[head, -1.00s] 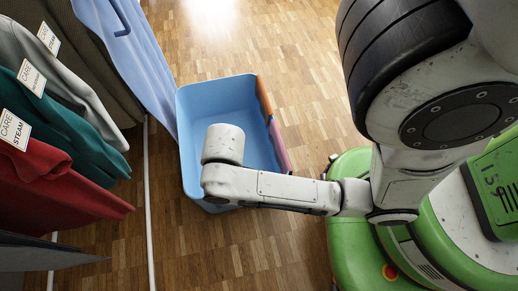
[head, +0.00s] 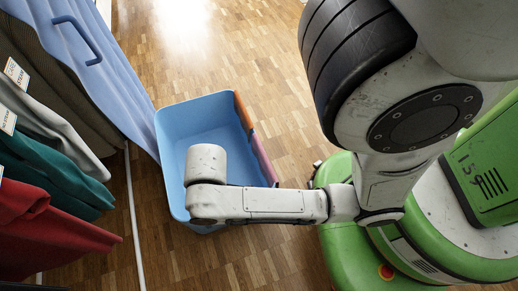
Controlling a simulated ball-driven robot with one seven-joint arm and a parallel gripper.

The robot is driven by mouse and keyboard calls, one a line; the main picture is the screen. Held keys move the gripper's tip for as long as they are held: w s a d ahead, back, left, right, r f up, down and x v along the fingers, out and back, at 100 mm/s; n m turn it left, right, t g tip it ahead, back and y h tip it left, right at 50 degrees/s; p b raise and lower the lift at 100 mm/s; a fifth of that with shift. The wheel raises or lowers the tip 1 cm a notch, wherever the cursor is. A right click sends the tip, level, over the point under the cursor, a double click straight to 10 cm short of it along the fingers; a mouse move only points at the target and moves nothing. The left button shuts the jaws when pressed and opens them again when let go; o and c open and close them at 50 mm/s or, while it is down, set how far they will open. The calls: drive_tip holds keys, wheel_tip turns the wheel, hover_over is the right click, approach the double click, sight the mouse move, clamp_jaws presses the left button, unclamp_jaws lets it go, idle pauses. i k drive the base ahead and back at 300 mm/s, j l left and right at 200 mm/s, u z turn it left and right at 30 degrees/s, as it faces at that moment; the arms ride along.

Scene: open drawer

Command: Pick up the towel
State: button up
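I cannot make out a towel for certain. An orange cloth-like strip (head: 244,112) and a pink one (head: 263,157) lie along the right rim of an open blue bin (head: 172,180) on the floor; either might be folded fabric. My arm reaches left across the bin's near part, and its rounded wrist end is over the bin. My gripper does not show; the arm hides it and part of the bin's inside. The visible part of the bin's inside looks empty.
Hanging garments with tags fill the left side: red (head: 55,235), teal (head: 60,185), grey (head: 65,135). A white rail runs along the left floor. Wood floor (head: 260,50) beyond the bin is clear.

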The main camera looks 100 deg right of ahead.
sight(246, 123)
drive_tip(key=u, duration=1.25)
drive_tip(key=k+z, duration=0.2)
drive_tip(key=z, duration=1.45)
drive_tip(key=k+l, duration=0.2)
drive_tip(key=l, duration=0.2)
drive_tip(key=k+l, duration=0.2)
drive_tip(key=l, duration=0.15)
drive_tip(key=k+l+z, duration=0.1)
drive_tip(key=l, duration=0.25)
drive_tip(key=k+l, duration=0.25)
drive_tip(key=l, duration=0.15)
drive_tip(key=i+j+z, duration=0.2)
drive_tip(key=z, duration=0.15)
drive_tip(key=i+j+z, duration=0.15)
drive_tip(key=z, duration=0.25)
